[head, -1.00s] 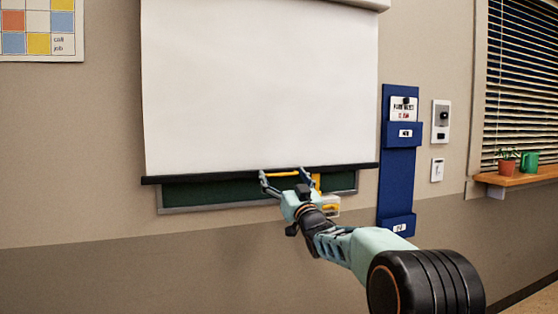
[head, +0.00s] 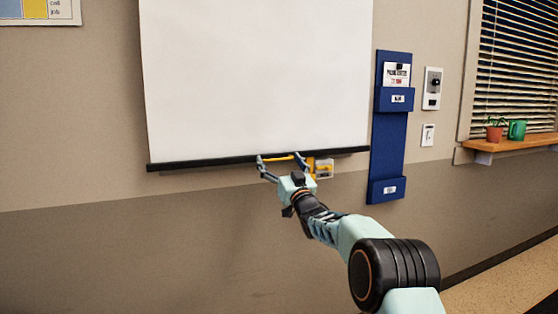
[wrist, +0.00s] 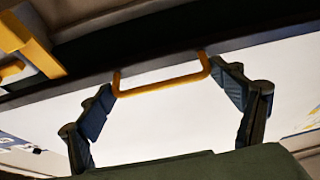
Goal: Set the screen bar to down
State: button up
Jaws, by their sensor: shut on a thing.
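The screen bar (head: 210,164) is a long black bar along the lower edge of the white pull-down screen (head: 258,75). A yellow U-shaped handle (wrist: 162,87) hangs from it and also shows in the head view (head: 279,158). My gripper (head: 281,160) is shut on this handle, with one finger at each end of it. In the wrist view the blue finger pads (wrist: 165,90) sit against the handle's two corners. The bar hangs nearly level, low on the wall, close to the grey-brown lower wall band.
A yellow piece and a small pale box (head: 324,168) are just right of my gripper. A blue wall pocket (head: 388,140) hangs further right, near a switch panel (head: 432,88). A wooden sill (head: 515,143) carries a plant and a green mug. The wall below is clear.

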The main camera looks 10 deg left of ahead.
jog(key=o, duration=1.3)
jog(key=shift+w+f, duration=0.1)
jog(key=shift+f, duration=0.2)
jog(key=shift+o, duration=0.4)
jog(key=shift+w+f, duration=0.1)
jog(key=shift+s+d, duration=0.1)
jog(key=shift+s, duration=0.1)
jog(key=v, duration=1.1)
jog(key=shift+s+d, duration=0.25)
jog(key=shift+s, duration=0.05)
